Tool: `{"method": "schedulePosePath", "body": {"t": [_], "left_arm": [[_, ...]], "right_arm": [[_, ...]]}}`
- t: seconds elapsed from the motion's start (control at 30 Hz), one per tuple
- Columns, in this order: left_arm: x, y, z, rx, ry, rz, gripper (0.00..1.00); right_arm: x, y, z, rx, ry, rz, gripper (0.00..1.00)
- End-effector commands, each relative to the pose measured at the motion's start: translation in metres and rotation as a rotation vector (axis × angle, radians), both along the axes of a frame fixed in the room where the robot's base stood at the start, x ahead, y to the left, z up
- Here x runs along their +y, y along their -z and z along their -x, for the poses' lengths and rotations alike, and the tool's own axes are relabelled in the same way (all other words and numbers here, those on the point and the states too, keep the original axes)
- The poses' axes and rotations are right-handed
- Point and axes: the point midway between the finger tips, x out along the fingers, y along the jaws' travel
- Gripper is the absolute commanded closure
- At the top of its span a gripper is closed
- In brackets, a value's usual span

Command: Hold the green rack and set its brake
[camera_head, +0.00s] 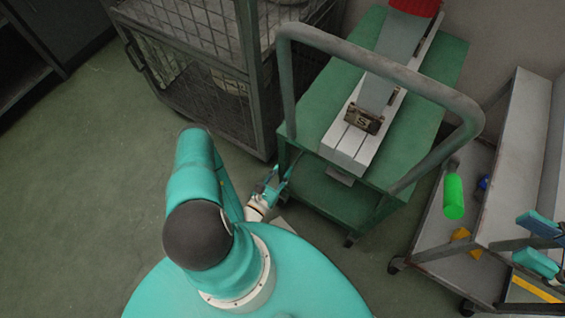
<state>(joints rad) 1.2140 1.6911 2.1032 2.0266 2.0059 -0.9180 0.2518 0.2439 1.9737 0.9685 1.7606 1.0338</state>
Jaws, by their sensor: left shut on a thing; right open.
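The green rack (318,98) is a wheeled green cart with a grey tubular handle (375,62), standing at the upper middle. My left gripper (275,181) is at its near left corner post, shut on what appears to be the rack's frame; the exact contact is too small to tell. Casters show below the rack, one at the near bottom corner (350,241). I cannot make out a brake lever clearly. My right gripper (537,243) is at the right edge, open, its teal fingers apart, away from the rack and partly cut off by the frame.
A white slotted rail (348,145) with a grey board (379,92) lies on the rack. A wire cage trolley (205,95) stands close on the left. Floor at left is clear.

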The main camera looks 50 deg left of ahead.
Motion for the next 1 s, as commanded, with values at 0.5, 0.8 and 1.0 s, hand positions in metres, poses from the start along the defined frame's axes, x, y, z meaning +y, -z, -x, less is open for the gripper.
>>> {"method": "schedulePosePath", "body": {"t": [0.5, 0.8, 1.0], "left_arm": [[-0.0005, 0.0002, 0.0002, 0.001, 0.000, 0.001, 1.00], [-0.0005, 0.0002, 0.0003, 0.001, 0.001, 0.001, 1.00], [-0.0005, 0.0003, 0.0003, 0.001, 0.000, 0.001, 1.00]], "right_arm": [[0.0000, 0.0000, 0.0000, -0.020, 0.000, -0.007, 1.00], [0.0003, -0.0012, -0.0003, -0.344, 0.012, -0.112, 1.00], [0.0007, -0.0023, -0.0005, -0.742, 0.032, -0.235, 1.00]]}}
